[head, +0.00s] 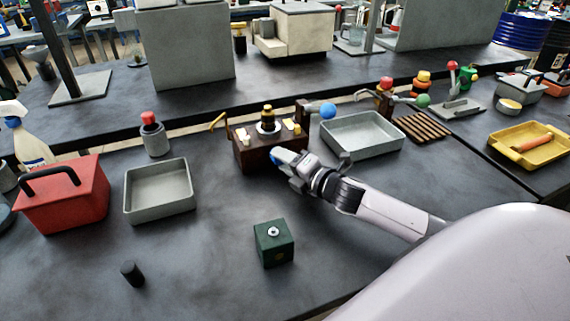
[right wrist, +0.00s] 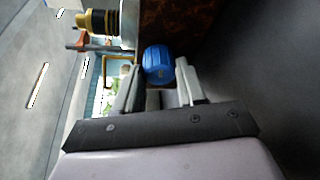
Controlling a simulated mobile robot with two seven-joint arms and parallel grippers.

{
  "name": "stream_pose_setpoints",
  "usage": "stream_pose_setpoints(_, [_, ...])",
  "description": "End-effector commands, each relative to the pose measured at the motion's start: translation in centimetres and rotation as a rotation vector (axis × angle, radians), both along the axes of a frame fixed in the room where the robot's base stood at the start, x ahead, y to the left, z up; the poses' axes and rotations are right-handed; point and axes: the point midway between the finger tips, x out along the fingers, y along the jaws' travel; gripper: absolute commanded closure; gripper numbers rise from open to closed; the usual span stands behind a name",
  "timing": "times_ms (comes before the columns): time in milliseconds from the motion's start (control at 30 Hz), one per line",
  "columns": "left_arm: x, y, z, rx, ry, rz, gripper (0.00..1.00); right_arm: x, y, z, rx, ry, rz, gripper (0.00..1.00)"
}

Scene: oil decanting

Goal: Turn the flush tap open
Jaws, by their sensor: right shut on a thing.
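A dark brown box (head: 258,153) with a black and amber fitting (head: 267,117) on top stands mid-table. A ribbed blue knob (right wrist: 158,65) on the box's front face also shows in the head view (head: 275,157); it appears to be the flush tap's knob. My right gripper (head: 280,158) reaches it from the right; in the right wrist view its fingers (right wrist: 158,88) are on either side of the knob, shut on it. Part of the knob is hidden by the fingers. The knob's turn angle cannot be told. My left gripper is out of view.
A grey tray (head: 160,214) and red toolbox (head: 62,216) stand left. A green block (head: 273,250) and small black cylinder (head: 132,273) stand in front. A blue ball (head: 328,111) sits behind the gripper, near another grey tray (head: 362,153). The front table is largely clear.

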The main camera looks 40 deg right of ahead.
Motion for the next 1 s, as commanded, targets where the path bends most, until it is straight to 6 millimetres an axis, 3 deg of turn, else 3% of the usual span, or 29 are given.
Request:
stream_pose_setpoints(600, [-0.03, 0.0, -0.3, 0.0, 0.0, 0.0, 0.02, -0.05, 0.02, -0.17, 0.04, -0.006, 0.0, 0.91])
stream_pose_setpoints(633, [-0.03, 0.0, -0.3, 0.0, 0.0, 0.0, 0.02, -0.05, 0.02, -0.16, 0.04, -0.006, 0.0, 0.54])
stream_pose_setpoints(700, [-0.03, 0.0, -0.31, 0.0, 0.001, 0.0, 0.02, -0.04, 0.02, -0.15, 0.039, -0.006, 0.0, 0.35])
stream_pose_setpoints(1000, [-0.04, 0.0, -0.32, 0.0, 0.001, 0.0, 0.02, -0.07, 0.0, -0.09, 0.039, -0.008, 0.0, 0.35])
